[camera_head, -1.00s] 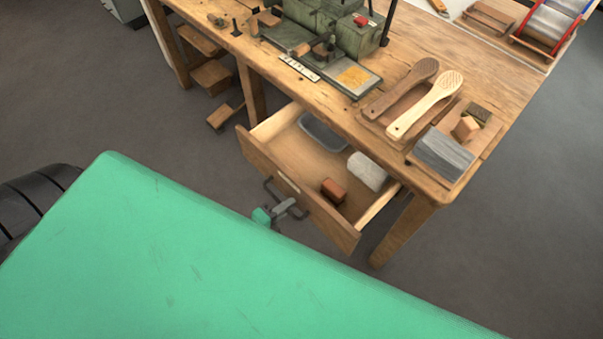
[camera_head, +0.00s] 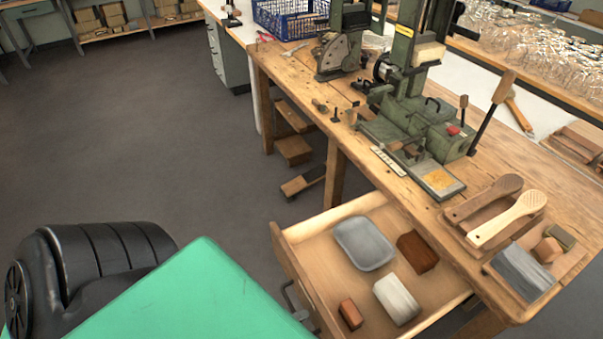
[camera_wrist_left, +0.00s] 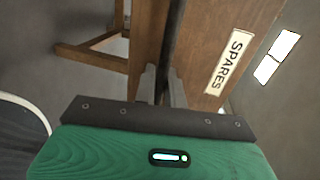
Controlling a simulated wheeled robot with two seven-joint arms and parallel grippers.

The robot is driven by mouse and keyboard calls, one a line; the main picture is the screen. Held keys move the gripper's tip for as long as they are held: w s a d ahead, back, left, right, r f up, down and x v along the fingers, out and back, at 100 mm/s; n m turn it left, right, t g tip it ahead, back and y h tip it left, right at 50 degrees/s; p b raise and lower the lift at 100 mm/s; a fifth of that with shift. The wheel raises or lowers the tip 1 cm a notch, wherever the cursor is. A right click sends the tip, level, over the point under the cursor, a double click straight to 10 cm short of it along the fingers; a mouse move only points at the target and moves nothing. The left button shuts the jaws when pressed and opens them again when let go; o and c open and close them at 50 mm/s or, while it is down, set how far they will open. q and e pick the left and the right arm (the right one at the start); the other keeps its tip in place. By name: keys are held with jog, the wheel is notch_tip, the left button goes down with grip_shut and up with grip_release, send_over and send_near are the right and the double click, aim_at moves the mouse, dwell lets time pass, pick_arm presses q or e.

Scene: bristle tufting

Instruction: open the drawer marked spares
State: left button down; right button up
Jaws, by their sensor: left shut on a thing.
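The wooden drawer (camera_head: 291,262) stands pulled far out from under the bench in the head view. The wrist view shows its front with a white label (camera_wrist_left: 230,62) reading SPARES. My left gripper (camera_wrist_left: 163,88) is shut on the dark bar handle (camera_wrist_left: 172,45) of this drawer, a finger on each side. In the head view the handle (camera_head: 291,298) shows at the drawer front, and my green arm hides most of the left gripper (camera_head: 303,317). My right gripper is not in view.
The drawer holds a grey tray (camera_head: 364,243), a brown block (camera_head: 417,251), a pale block (camera_head: 397,299) and a small reddish block (camera_head: 350,314). The bench (camera_head: 500,262) carries a green machine (camera_head: 425,125) and brush handles (camera_head: 508,218). Floor left of the drawer is clear.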

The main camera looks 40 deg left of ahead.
pick_arm(q)
jog(key=c, duration=1.6)
grip_release()
jog(key=b+v, duration=0.1)
jog(key=v, duration=1.2)
jog(key=shift+s+a, duration=0.1)
jog(key=shift+s, duration=0.3)
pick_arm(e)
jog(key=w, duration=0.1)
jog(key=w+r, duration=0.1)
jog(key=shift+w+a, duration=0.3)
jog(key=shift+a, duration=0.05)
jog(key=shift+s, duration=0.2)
